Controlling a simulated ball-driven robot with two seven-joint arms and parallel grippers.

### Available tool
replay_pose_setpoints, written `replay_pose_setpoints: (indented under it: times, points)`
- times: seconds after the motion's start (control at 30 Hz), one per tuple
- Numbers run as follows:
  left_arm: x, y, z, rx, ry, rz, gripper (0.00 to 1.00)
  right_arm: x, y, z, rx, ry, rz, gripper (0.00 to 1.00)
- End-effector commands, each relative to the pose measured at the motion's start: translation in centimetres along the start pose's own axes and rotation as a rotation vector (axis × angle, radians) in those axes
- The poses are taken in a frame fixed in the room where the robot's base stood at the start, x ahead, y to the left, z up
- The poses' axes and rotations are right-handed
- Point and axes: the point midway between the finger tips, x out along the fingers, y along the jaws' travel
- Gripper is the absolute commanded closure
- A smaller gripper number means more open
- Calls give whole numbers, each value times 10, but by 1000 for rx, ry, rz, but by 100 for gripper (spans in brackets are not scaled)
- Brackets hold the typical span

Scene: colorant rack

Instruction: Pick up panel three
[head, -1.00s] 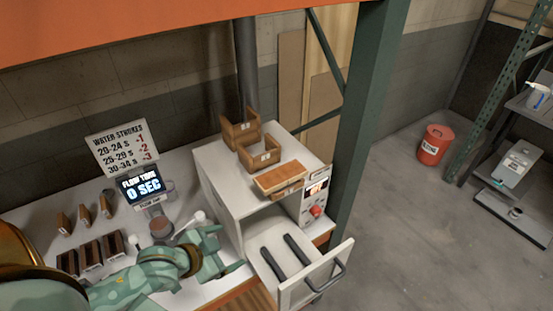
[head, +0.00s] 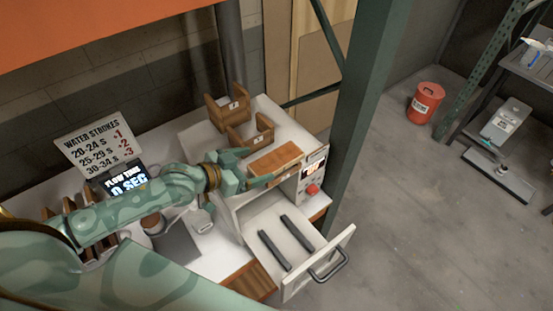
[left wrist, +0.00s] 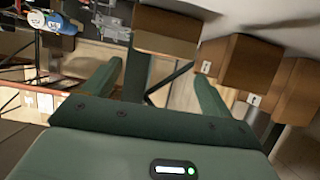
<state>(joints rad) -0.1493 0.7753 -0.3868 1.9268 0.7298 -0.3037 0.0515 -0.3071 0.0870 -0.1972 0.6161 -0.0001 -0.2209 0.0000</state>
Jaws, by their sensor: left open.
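Several wooden panels stand on top of the white cabinet (head: 290,118). The nearest one (head: 276,160), with a broad brown top, sits at the cabinet's front. Two more, a middle panel (head: 262,136) and a back panel (head: 228,112), stand behind it with small white tags; I cannot read the numbers. My left gripper (head: 254,168) is open at the left end of the nearest panel, and contact cannot be told. In the left wrist view a wooden panel (left wrist: 168,38) lies ahead of the open fingers, with others to the right. My right gripper is out of view.
The cabinet's drawer (head: 318,262) is pulled out, with two dark bars (head: 297,232) inside. A green post (head: 365,110) stands right of the cabinet. A stroke sign (head: 97,145) and a timer display (head: 128,182) stand at the left. A red bucket (head: 425,102) stands on the floor.

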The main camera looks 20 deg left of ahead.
Motion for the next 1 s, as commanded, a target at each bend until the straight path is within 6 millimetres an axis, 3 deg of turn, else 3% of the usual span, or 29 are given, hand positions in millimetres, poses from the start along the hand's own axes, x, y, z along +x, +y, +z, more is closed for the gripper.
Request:
replay_pose_setpoints:
  times: [0.17, 0.43, 0.73, 0.9, 1.0]
  points:
    - [14, 0, 0, -1, 0, 1, 15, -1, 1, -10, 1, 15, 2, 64]
    - [55, 0, 3, -1, 0, 0, 15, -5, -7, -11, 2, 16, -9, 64]
    - [61, 1, 4, 1, -2, 2, 15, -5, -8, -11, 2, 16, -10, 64]
    - [61, 1, 4, 1, -1, 1, 63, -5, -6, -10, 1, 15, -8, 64]
    - [61, 1, 4, 1, -1, 1, 66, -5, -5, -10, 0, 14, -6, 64]
